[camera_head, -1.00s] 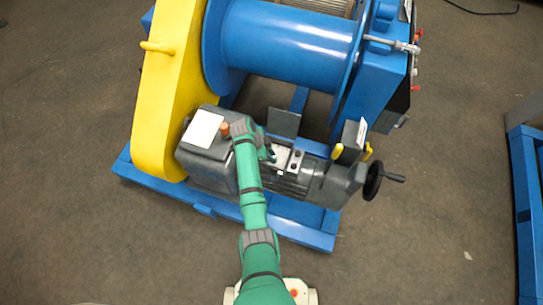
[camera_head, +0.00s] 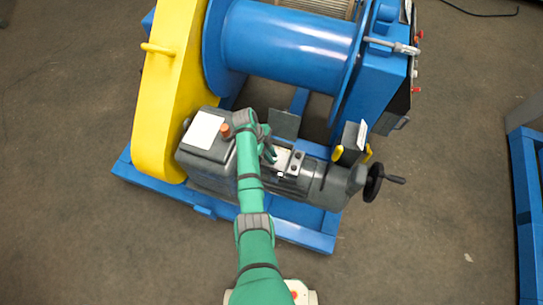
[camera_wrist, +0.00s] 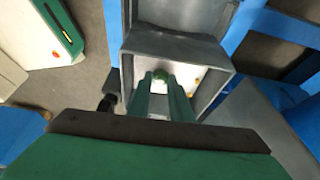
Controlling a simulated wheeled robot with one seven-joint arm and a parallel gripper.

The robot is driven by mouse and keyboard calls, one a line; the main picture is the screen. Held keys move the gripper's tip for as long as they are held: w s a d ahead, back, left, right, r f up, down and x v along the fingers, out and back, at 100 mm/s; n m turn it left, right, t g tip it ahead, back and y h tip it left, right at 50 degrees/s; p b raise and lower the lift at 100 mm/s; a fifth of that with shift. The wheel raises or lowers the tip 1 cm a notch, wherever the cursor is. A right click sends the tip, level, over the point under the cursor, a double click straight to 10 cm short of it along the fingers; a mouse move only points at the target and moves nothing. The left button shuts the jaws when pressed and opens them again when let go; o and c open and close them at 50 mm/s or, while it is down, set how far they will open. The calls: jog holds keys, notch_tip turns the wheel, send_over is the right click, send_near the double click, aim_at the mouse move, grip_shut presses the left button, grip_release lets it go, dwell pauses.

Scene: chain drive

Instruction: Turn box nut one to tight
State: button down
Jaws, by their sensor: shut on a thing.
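The motor's open terminal box (camera_head: 297,160) sits on top of the dark motor, with a pale interior. In the head view, my gripper (camera_head: 269,154) is at the box's left side, and the nut is too small to make out. I cannot read how tight it is.
A grey flap (camera_head: 285,123) stands behind the box. A yellow guard (camera_head: 165,90), blue drum (camera_head: 290,48), dark gearbox (camera_head: 192,158) and handwheel (camera_head: 373,182) surround the spot. The blue base frame (camera_head: 290,232) runs in front. Open floor lies nearer.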

jog(key=c, duration=1.6)
grip_release()
jog(key=v, duration=1.1)
